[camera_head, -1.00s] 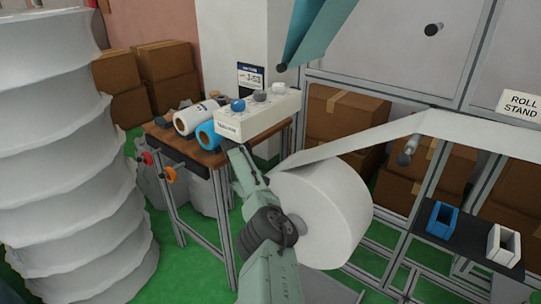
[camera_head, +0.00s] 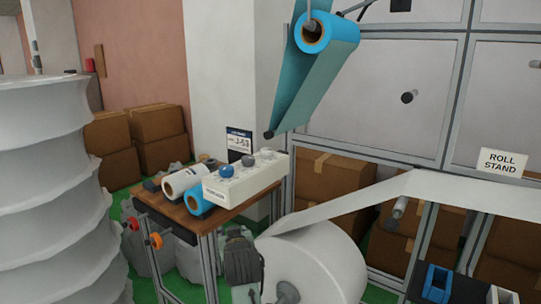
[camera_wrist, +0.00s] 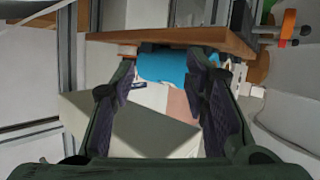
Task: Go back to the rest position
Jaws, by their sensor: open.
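My gripper (camera_wrist: 164,68) is open in the wrist view, with its two dark fingers at left and right. Between and beyond them are a blue roll (camera_wrist: 163,66) and a pale box (camera_wrist: 140,132), seen upside down; I see no grip on either. In the head view, a dark part of my arm shows low in the centre, in front of the large white roll, and the fingers cannot be made out there. The white control box (camera_head: 240,185) with knobs stands on the wooden table (camera_head: 228,211), beside a white roll (camera_head: 181,182) and the blue roll (camera_head: 195,201).
The large white roll (camera_head: 325,265) feeds a web rightward past the ROLL STAND sign (camera_head: 503,161). A blue-green roll (camera_head: 332,36) hangs above. A tall stack of white material (camera_head: 50,190) fills the left. Cardboard boxes (camera_head: 160,129) stand behind. Blue holder (camera_head: 436,284) is at lower right.

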